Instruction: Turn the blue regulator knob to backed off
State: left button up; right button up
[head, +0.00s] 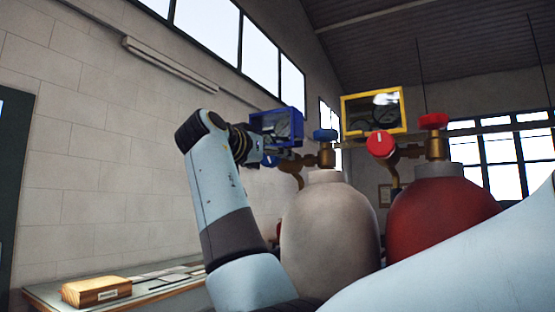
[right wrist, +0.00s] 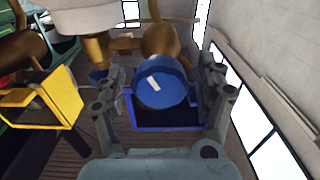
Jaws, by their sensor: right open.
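The blue regulator knob (right wrist: 162,88) is round, with a short white slanted mark on its face. It is in the middle of the right wrist view, between the fingers of my right gripper (right wrist: 158,92). The fingers stand open on both sides, with a visible gap at each side of the knob. In the head view my right gripper (head: 258,148) is at the regulator, and only a small part of the blue knob (head: 268,160) shows beside it. The blue-framed gauge box (head: 291,115) sits just above. My left gripper is not in view.
A grey cylinder (head: 330,225) with a blue handwheel (head: 325,135) carries this regulator. A red cylinder (head: 440,210) beside it has a red knob (head: 381,144), a red handwheel (head: 433,120) and a yellow-framed gauge box (head: 372,113). A bench (head: 45,293) holds a wooden block (head: 96,291).

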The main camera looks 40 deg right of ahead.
jog(key=shift+a+r, duration=0.1)
jog(key=shift+a, duration=0.2)
jog(key=shift+s+a+r, duration=0.1)
jog(key=shift+a, duration=0.05)
jog(key=shift+c, duration=0.6)
jog(key=shift+d, duration=0.2)
jog(key=c, duration=1)
jog(key=shift+c, duration=0.2)
jog(key=shift+n+p, duration=0.35)
jog(key=shift+n, duration=1.05)
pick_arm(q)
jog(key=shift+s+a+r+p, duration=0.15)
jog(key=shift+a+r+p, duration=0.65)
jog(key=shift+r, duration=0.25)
pick_arm(e)
jog(key=shift+n, duration=2)
